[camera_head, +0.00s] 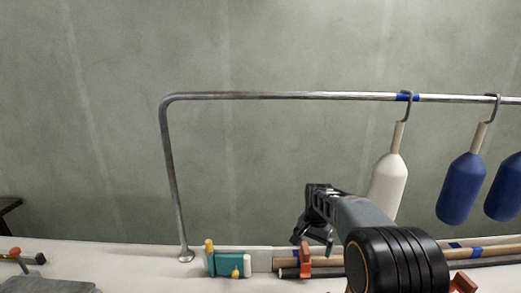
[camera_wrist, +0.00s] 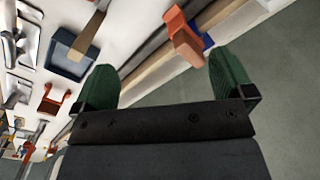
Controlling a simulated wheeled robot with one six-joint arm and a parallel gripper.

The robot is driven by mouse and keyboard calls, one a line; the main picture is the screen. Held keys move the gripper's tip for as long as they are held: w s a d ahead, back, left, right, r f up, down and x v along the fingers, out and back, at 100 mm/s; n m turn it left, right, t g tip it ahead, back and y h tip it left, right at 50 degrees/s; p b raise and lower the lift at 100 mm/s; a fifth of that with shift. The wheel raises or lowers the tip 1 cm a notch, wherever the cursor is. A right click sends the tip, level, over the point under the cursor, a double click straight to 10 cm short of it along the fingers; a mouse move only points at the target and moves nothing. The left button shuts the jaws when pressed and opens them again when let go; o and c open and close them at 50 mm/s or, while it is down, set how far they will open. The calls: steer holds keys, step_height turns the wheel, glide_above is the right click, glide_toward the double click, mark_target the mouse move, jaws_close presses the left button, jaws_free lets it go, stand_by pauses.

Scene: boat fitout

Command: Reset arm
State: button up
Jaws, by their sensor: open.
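My gripper (camera_head: 318,232) is in front of the rail, low in the middle of the head view, with my arm coming in from the lower right. In the wrist view my gripper (camera_wrist: 165,85) shows two green fingers spread wide apart with nothing between them. Beyond the fingers, an orange clamp (camera_wrist: 183,38) sits on the long wooden strips. An orange clamp also shows just left of my gripper in the head view (camera_head: 305,260). My gripper appears apart from these things.
A metal rail (camera_head: 270,96) carries a white fender (camera_head: 388,185) and blue fenders (camera_head: 461,188) on hooks at the right. A teal item (camera_head: 228,264) stands by the rail's foot. A blue tray (camera_wrist: 75,58) and several tools lie on the white surface. The wall area upper left is clear.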

steer(key=s+r+n+t+p, duration=0.1)
steer(key=s+r+n, duration=0.2)
steer(key=s, duration=0.9)
steer(key=s+r+n+t+p, duration=0.1)
steer(key=s+r+n, duration=0.3)
steer(key=s, duration=0.8)
steer(key=shift+a+t+p, duration=0.2)
steer(key=shift+t+p, duration=0.2)
steer(key=shift+t, duration=0.3)
